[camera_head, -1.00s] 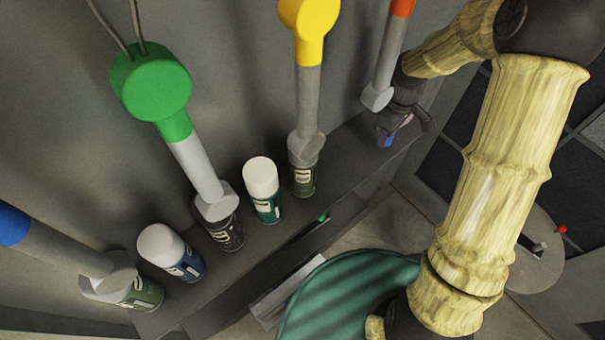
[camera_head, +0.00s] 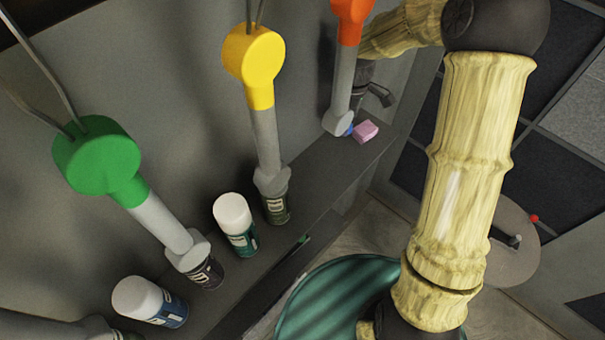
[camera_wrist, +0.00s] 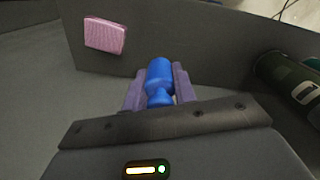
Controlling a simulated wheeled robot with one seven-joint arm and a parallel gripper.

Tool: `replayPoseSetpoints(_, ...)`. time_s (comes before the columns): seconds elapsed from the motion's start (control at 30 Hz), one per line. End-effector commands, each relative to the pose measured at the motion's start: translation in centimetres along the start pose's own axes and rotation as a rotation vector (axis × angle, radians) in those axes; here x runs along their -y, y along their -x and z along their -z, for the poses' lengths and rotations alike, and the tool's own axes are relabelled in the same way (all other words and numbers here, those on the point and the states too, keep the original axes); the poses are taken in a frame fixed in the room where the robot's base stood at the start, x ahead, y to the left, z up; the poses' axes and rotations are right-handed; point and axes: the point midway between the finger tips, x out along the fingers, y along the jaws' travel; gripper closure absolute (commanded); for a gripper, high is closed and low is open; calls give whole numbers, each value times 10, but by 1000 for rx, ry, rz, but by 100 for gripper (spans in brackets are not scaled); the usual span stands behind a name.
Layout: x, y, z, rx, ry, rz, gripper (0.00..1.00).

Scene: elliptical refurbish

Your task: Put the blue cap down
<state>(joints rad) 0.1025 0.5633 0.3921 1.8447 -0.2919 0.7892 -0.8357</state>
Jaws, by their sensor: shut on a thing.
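The blue cap (camera_wrist: 159,78) is a small, stepped blue piece. In the wrist view it sits between the purple fingers of my gripper (camera_wrist: 160,86), which are shut on it. In the head view only a bit of the blue cap (camera_head: 349,130) shows, beside the lower end of the orange-topped dispenser. My gripper is mostly hidden there behind that dispenser. I cannot tell whether the cap touches the shelf.
A pink block (camera_head: 365,132) lies on the dark shelf (camera_head: 335,180) close to the cap; it also shows in the wrist view (camera_wrist: 105,35). The orange-topped dispenser (camera_head: 342,85) hangs close by. Several cans line the shelf, including a dark green one (camera_head: 276,207).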

Motion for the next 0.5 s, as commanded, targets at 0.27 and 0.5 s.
replayPoseSetpoints(0.27,5,-39,8,3,19,6,94)
replayPoseSetpoints(0.5,4,-62,9,0,19,0,94)
